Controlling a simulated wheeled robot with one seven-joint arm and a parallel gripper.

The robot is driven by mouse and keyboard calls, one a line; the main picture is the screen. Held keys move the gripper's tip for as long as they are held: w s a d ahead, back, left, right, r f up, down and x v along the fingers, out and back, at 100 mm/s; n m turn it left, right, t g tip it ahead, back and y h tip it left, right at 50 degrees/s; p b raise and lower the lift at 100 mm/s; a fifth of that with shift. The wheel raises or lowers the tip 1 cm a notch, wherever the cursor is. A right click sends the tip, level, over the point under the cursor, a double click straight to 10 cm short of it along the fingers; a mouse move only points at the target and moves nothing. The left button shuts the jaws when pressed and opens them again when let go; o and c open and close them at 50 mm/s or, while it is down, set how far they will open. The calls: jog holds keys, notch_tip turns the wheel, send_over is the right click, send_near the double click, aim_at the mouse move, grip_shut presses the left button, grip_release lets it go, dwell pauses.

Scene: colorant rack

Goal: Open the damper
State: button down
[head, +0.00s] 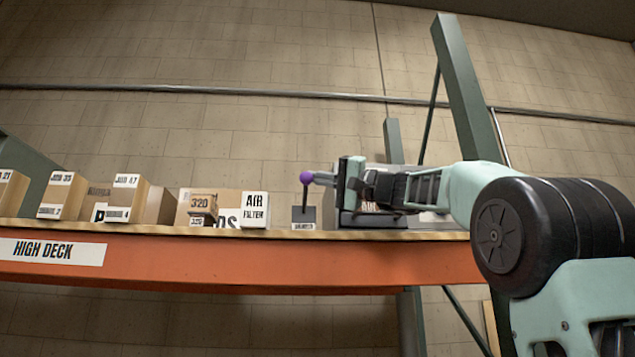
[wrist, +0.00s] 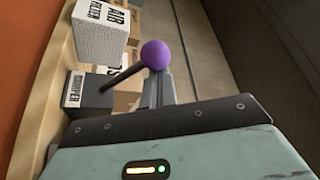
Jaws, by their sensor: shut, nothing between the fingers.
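The damper is a small dark box (wrist: 88,95) with a white label, standing on the high shelf. A thin dark lever rises from it to a purple ball knob (wrist: 155,54). In the head view the box (head: 304,214) sits left of my gripper and the purple knob (head: 306,178) is above it. My gripper (head: 322,178) is shut and empty, its fingers pointing left with the tips at or very near the knob. In the wrist view my gripper (wrist: 158,85) lies just below the knob; whether they touch is unclear.
The shelf has an orange front beam (head: 250,265) marked HIGH DECK. A white air filter box (head: 255,209) and several cardboard boxes stand left of the damper. A green upright (head: 465,90) rises behind my arm. The air above the boxes is clear.

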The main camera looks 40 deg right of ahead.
notch_tip(320, 180, down, 9)
jog(key=n+g+y+b, duration=0.4)
jog(key=n+y+b, duration=0.4)
jog(key=n+b, duration=0.8)
jog(key=shift+s+a+g+b, duration=0.25)
jog(key=shift+s+g+b, duration=0.2)
jog(key=shift+b, duration=0.3)
jog(key=shift+f+y, duration=0.1)
jog(key=shift+y, duration=0.2)
jog(key=shift+g, duration=0.25)
jog(key=b+v, duration=0.6)
jog(key=v, duration=1.1)
jog(key=shift+s, duration=0.25)
